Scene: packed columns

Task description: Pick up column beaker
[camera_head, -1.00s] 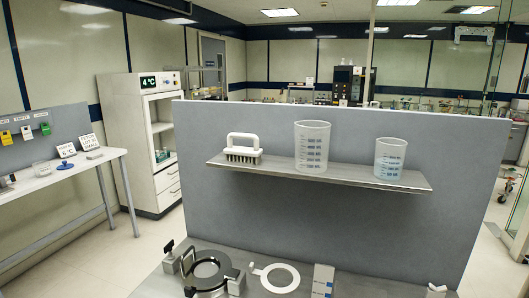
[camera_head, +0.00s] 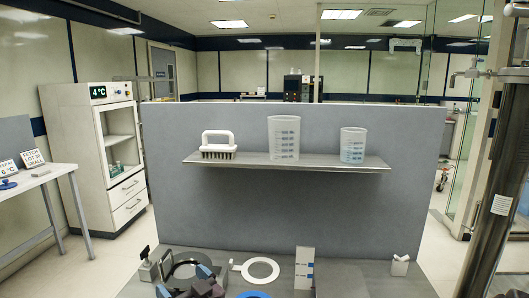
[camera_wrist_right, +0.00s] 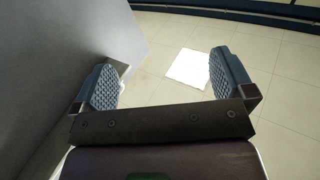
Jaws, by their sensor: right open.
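Two translucent graduated beakers stand upright on a grey shelf (camera_head: 330,166) in the head view. The larger beaker (camera_head: 284,138) is at the middle. The smaller beaker (camera_head: 353,145), with bluish lower markings, is near the right end. Which one is the column beaker, I cannot tell. My right gripper (camera_head: 184,283) shows at the bottom edge, low and left of both beakers and well apart from them. In the right wrist view the right gripper (camera_wrist_right: 164,82) is open, with nothing between its blue ribbed pads. My left gripper is not in view.
A white-handled brush (camera_head: 218,146) sits at the shelf's left end. A grey panel (camera_head: 165,215) backs the shelf. Below are a white ring (camera_head: 260,270), a white box (camera_head: 304,268) and a small white holder (camera_head: 400,265). A glass-doored cabinet (camera_head: 100,150) stands at left.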

